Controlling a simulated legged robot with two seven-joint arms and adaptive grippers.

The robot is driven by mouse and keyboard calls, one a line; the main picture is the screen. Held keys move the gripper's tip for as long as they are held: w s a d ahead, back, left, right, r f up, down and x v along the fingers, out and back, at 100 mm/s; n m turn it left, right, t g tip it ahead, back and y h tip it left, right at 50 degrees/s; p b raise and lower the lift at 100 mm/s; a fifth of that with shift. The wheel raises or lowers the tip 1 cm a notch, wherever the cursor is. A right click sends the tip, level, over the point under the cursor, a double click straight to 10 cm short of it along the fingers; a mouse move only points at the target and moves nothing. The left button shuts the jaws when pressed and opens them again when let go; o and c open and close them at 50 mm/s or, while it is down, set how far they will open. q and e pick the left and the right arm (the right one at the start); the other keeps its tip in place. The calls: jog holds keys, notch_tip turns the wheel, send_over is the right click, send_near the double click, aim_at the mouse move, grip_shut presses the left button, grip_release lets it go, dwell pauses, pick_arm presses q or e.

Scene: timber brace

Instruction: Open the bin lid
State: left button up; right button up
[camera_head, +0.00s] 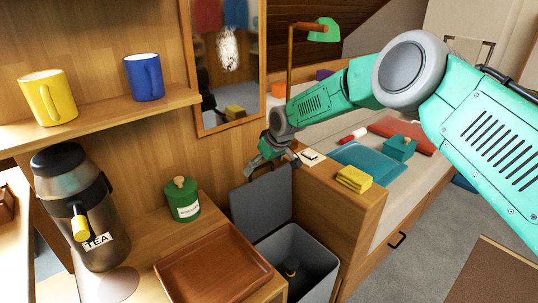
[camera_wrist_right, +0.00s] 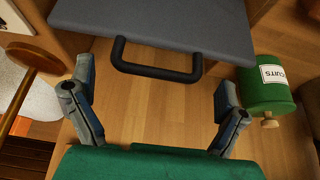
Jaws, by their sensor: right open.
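The grey bin (camera_head: 325,262) stands on the floor between the wooden counter and the bench. Its grey lid (camera_head: 262,203) is raised nearly upright at the back, so the bin's inside shows. My right gripper (camera_head: 272,153) is just above the lid's upper edge. In the right wrist view the lid (camera_wrist_right: 160,22) fills the top, with its black bar handle (camera_wrist_right: 155,74). My right gripper (camera_wrist_right: 153,98) is open, its fingers wide apart on either side of the handle's line. The fingers are not closed on the handle. My left gripper is not in view.

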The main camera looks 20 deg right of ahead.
jog(key=v, duration=0.9)
jog(key=shift+s, duration=0.1)
